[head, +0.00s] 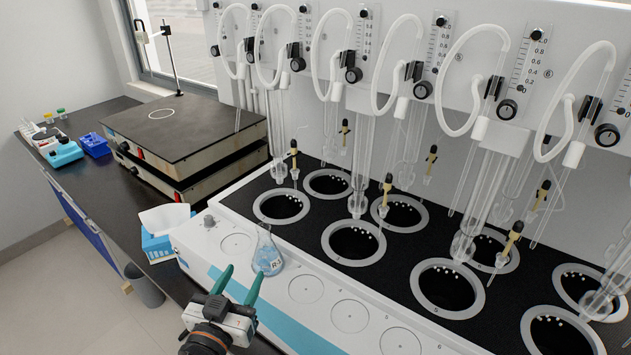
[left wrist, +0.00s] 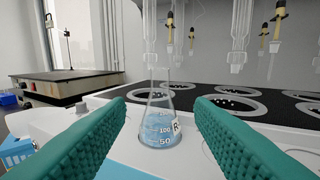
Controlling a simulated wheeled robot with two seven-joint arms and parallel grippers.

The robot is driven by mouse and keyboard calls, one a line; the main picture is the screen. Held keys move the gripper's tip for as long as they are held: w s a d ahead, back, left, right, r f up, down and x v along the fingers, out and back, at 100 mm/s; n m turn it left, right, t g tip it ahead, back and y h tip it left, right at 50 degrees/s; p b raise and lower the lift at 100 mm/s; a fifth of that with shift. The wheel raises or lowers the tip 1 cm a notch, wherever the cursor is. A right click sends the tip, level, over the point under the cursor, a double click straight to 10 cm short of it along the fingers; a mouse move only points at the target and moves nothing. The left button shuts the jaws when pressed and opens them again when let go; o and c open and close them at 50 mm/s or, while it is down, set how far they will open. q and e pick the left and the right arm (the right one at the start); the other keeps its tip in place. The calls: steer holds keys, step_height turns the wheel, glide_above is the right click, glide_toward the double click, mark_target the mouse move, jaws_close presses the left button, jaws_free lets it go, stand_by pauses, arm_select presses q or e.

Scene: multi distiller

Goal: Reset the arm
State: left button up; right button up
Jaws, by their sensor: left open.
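My left gripper (head: 239,286) is open, with green ridged fingers, at the front edge of the white multi distiller (head: 212,250). A conical flask (head: 268,252) with pale blue liquid and a label stands upright on the distiller's front ledge, just beyond the fingertips. In the left wrist view the flask (left wrist: 158,125) appears centred between the two spread fingers (left wrist: 160,122), with clear gaps on both sides. Nothing is held. My right gripper is not in view.
Glass tubes and white hoses hang above the black top with several ringed wells (head: 354,242). A tissue box (head: 165,232) and a hot plate (head: 190,125) stand to the left. Blue racks (head: 95,145) lie farther back on the dark bench. Empty marked circles (head: 349,316) line the ledge to the right.

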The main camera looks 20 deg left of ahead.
arm_select(q)
steer(key=shift+f, duration=0.1)
steer(key=s+d+f+m+g+h, duration=0.1)
steer(key=s+d+f+g, duration=0.2)
steer(key=s+f+g, duration=0.45)
steer(key=s+d+f+m+g, duration=0.1)
steer(key=s+d+f+g, duration=0.1)
steer(key=s+f+g, duration=0.6)
step_height(320, 180, down, 26)
steer(key=s, duration=0.3)
steer(key=s+a+f+m+g, duration=0.1)
steer(key=s+a+f, duration=0.1)
steer(key=s+f, duration=1.3)
steer(key=shift+s+a+f, duration=0.3)
steer(key=shift+s+f, duration=0.05)
steer(key=shift+s, duration=0.15)
